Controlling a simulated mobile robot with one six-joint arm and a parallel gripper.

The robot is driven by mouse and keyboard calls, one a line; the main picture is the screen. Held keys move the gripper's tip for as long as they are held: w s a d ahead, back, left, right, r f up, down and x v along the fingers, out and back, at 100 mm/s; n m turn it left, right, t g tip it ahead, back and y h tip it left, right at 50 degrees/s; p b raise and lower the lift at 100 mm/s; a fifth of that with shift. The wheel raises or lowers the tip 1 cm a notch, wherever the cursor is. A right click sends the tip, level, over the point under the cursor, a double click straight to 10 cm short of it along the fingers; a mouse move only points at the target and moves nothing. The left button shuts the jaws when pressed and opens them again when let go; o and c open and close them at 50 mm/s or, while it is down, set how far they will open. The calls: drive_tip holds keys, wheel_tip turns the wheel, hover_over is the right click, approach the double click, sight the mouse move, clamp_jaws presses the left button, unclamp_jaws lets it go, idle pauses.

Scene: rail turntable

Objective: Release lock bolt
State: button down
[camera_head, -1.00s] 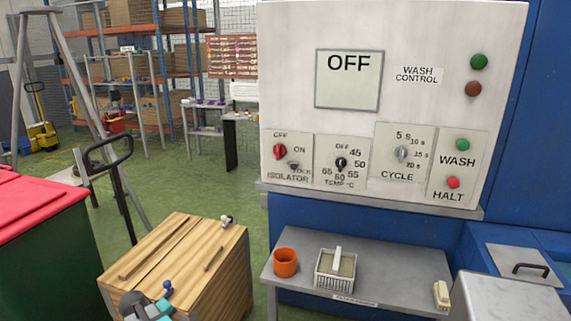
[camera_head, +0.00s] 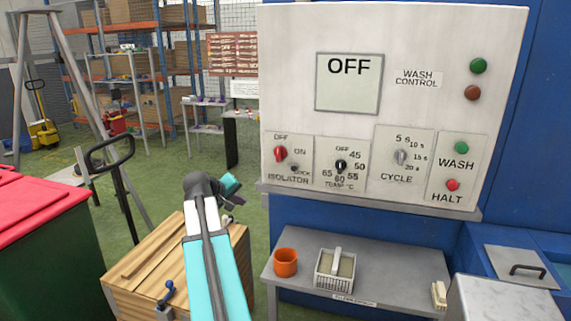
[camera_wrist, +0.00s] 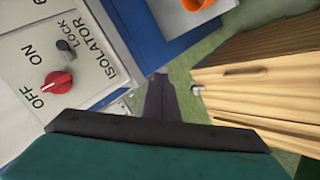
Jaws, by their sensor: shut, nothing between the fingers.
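The isolator panel (camera_head: 287,158) on the white wash control box has a red knob (camera_head: 281,153) and a small grey lock piece (camera_head: 294,168) at its lower right. In the wrist view, the lock piece (camera_wrist: 66,46) sits beside the word LOCK, and the red knob (camera_wrist: 58,82) points towards OFF. I cannot tell whether the lock piece is engaged. My gripper (camera_head: 236,195) is left of and below the panel, apart from it and above the wooden crate. In the wrist view its dark fingers (camera_wrist: 161,98) are together and empty, right of the lock piece.
The wooden crate (camera_head: 140,262) has a blue-knobbed fitting (camera_head: 168,291) on it. A grey shelf (camera_head: 400,275) under the box holds an orange cup (camera_head: 286,262) and a white basket (camera_head: 335,270). A red-lidded bin (camera_head: 40,212) and a trolley handle (camera_head: 110,153) stand left.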

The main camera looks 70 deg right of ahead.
drive_tip(key=m+g+h, duration=0.2)
approach(292, 167)
drive_tip(key=r+v, duration=0.1)
drive_tip(key=v, duration=0.3)
drive_tip(key=shift+w+d+f+p, duration=0.2)
drive_tip(key=shift+d+f+p, duration=0.1)
drive_tip(key=shift+p+x, duration=1.05)
drive_tip(key=shift+x, duration=4)
drive_tip(key=shift+w+a, duration=0.15)
